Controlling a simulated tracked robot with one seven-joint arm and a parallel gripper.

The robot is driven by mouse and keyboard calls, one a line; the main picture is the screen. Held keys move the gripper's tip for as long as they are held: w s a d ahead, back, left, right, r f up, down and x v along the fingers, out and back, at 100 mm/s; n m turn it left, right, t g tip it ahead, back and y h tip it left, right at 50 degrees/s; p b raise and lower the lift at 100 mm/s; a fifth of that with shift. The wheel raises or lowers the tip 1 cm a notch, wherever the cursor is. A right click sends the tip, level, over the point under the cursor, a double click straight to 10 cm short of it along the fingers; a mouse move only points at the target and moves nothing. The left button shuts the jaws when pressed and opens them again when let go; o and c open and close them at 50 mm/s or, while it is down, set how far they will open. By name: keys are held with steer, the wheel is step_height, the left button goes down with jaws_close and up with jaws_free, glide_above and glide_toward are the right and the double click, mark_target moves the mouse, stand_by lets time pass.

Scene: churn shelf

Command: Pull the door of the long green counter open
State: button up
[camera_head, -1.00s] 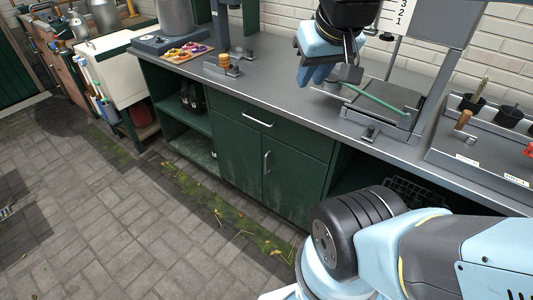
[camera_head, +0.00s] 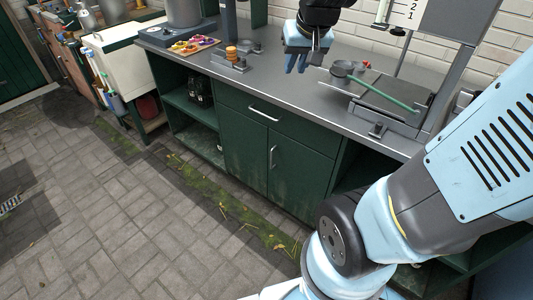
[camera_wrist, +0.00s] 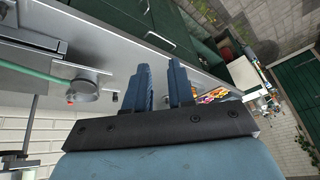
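The long green counter (camera_head: 345,120) has a grey top and a dark green front. Below a drawer with a horizontal handle (camera_head: 264,114) are two shut door panels, the left one (camera_head: 244,153) and the right one (camera_head: 300,178). A vertical silver handle (camera_head: 272,157) is near the seam between them. My gripper (camera_head: 295,70) is above the counter top, behind and above the doors, touching no handle. In the wrist view, my gripper's two blue fingers (camera_wrist: 162,64) stand apart with nothing between them. The drawer handle (camera_wrist: 159,41) shows beyond them.
On the counter are a tray of colourful items (camera_head: 194,46), a grey device with a green bar (camera_head: 388,96) and a small pan (camera_head: 342,68). An open shelf bay (camera_head: 195,120) is left of the doors. The paved floor before the doors is clear.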

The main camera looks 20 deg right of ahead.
steer(key=w+a+f+m, duration=0.1)
steer(key=w+f, duration=0.8)
steer(key=w, duration=0.1)
steer(key=m+g+h, duration=0.1)
steer(key=m+h, duration=0.1)
glide_above(271, 167)
steer(key=f, duration=4.8)
steer(key=shift+w+d+f, duration=0.1)
steer(key=shift+w+d, duration=0.05)
steer(key=shift+w, duration=0.1)
steer(key=shift+c, duration=0.3)
jaws_close()
